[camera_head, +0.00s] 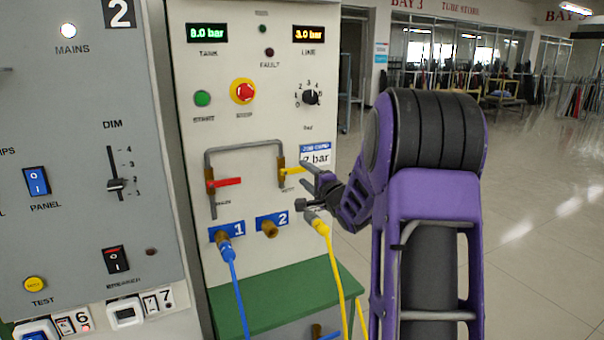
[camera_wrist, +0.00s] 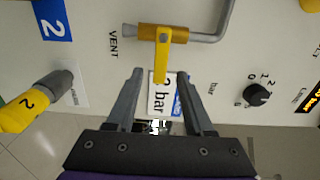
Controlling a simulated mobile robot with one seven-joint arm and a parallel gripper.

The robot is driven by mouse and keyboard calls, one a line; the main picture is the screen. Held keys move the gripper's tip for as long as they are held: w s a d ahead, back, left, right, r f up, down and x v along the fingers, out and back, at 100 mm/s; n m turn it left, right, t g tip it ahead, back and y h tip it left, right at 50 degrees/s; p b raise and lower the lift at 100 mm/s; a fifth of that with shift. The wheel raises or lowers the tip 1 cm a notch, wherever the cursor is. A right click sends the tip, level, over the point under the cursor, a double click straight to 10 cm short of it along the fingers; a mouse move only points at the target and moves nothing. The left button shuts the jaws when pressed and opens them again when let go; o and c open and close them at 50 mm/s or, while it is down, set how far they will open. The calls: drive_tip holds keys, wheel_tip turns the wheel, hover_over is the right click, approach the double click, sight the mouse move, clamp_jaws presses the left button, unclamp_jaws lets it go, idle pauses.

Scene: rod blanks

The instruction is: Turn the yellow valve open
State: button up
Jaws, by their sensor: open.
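The yellow valve handle (camera_head: 292,170) sits on a brass body at the right leg of the grey pipe on the panel. It points right, crosswise to the pipe. In the wrist view the yellow handle (camera_wrist: 161,62) hangs from its brass body, next to the word VENT. My gripper (camera_head: 303,186) is open at the panel, right of the valve. In the wrist view my gripper (camera_wrist: 160,73) has one finger on each side of the handle's free end, with gaps on both sides. How deep the handle sits between the fingers is hard to tell.
A red valve handle (camera_head: 227,182) is on the pipe's left leg. Below are a blue hose (camera_head: 231,270) in port 1, bare brass port 2 (camera_head: 269,229) and a yellow hose (camera_head: 324,240) hanging close under my gripper. A knob (camera_wrist: 257,95) and a job card (camera_wrist: 160,95) are nearby.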

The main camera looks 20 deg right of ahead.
drive_tip(key=shift+w, duration=1.3)
clamp_jaws()
